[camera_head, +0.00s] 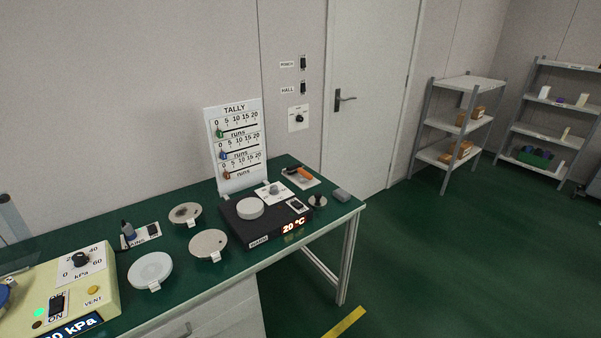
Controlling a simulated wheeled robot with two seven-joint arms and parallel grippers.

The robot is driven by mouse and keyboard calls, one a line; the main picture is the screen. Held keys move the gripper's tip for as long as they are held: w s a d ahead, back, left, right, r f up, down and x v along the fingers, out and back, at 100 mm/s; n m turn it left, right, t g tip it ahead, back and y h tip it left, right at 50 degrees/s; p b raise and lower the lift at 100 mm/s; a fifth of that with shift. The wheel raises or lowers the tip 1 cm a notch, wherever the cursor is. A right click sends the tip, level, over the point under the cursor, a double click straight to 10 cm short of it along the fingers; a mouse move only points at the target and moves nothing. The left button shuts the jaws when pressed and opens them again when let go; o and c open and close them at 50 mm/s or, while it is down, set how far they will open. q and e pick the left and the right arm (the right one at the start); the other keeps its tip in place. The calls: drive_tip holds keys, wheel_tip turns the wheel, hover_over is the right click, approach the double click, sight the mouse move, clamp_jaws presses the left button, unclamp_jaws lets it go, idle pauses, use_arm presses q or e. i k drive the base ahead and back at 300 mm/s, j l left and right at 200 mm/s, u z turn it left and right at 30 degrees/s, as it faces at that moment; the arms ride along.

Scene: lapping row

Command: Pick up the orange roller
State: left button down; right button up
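The orange roller (303,174) lies at the back right of the green-topped bench, on a small white pad or tray (308,184). Its handle is orange and a darker part shows at its left end. It lies just beyond the black hot plate unit and to the right of the tally board. Neither of my grippers shows in this view.
The black hot plate (275,233) reads 20 °C and carries a pale disc (250,208). A dark knobbed piece (317,201) and grey block (342,195) stand near the bench's right end. The tally board (238,145) stands behind. Green floor right of the bench is open.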

sight(302, 171)
drive_tip(key=i+l+u, duration=0.15)
drive_tip(key=u, duration=0.2)
drive_tip(key=i+l+u, duration=0.2)
drive_tip(key=u, duration=0.15)
drive_tip(key=i+l+u, duration=0.1)
drive_tip(key=u, duration=0.25)
drive_tip(key=l, duration=0.1)
